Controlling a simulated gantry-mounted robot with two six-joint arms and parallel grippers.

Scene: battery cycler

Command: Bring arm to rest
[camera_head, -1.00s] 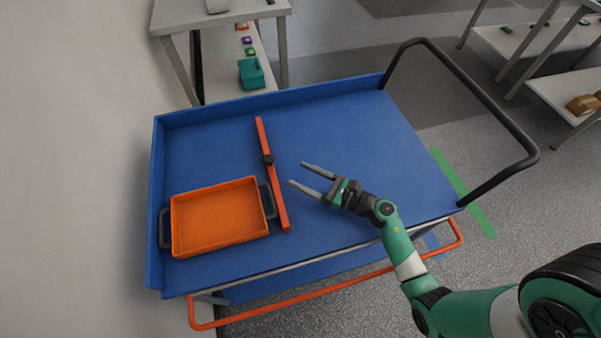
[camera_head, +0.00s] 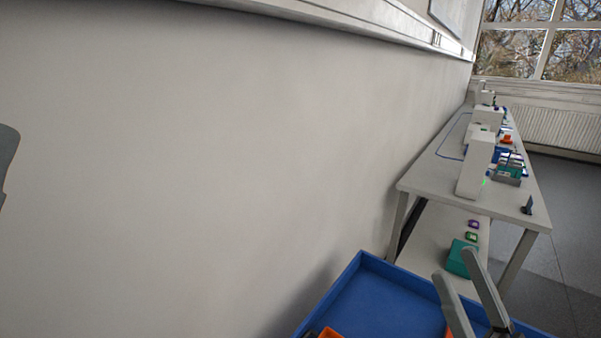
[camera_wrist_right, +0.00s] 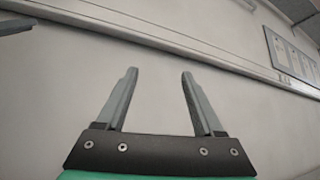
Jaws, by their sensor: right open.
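My right gripper (camera_head: 454,264) rises from the bottom right of the head view, its two grey fingers apart over the blue cart's far end. In the right wrist view my right gripper (camera_wrist_right: 158,72) is open and empty, with the bare pale wall beyond it. A grey piece, perhaps a finger of my left gripper (camera_head: 6,160), is cut off at the left edge of the head view. A similar grey piece shows at the top left of the wrist view. Its jaws cannot be judged.
The blue cart (camera_head: 375,290) shows at the bottom, with bits of orange on it. A teal box (camera_head: 460,257) sits on the lower shelf of the long bench (camera_head: 425,177), which carries several devices. The wall (camera_head: 200,150) fills the left side.

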